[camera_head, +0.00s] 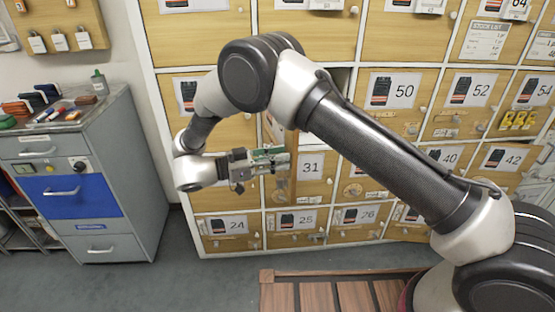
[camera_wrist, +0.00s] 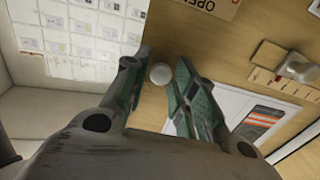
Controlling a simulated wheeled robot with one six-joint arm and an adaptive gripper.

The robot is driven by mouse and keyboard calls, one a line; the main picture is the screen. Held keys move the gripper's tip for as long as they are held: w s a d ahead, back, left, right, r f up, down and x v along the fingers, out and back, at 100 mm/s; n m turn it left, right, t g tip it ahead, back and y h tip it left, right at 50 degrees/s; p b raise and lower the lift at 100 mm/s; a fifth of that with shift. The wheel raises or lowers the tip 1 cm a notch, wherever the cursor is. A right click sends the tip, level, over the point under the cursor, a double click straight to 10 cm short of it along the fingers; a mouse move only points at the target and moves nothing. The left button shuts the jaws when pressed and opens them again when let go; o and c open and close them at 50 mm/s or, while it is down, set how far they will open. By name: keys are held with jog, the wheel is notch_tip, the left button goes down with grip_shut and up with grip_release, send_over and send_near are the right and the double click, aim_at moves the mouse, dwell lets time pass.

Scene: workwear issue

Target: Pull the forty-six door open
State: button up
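The wooden locker front (camera_head: 405,88) fills the head view's back. No number 46 is readable; my arm covers part of the row left of door 50 (camera_head: 404,90). A wooden panel there (camera_head: 273,127) stands angled out beside a dark gap, partly hidden by my arm. I cannot tell whether it is the forty-six door. My gripper (camera_head: 275,158) is in front of the locker, left of door 31 (camera_head: 311,166). In the wrist view its fingers (camera_wrist: 162,68) are spread either side of a round white knob (camera_wrist: 160,74) on wood, with visible gaps.
A grey cabinet with a blue drawer (camera_head: 68,196) stands at the left with items on top. A slatted wooden bench (camera_head: 338,274) is in front of the locker.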

jog(key=shift+o, duration=0.6)
notch_tip(320, 180, up, 10)
jog(key=shift+d+f, duration=0.1)
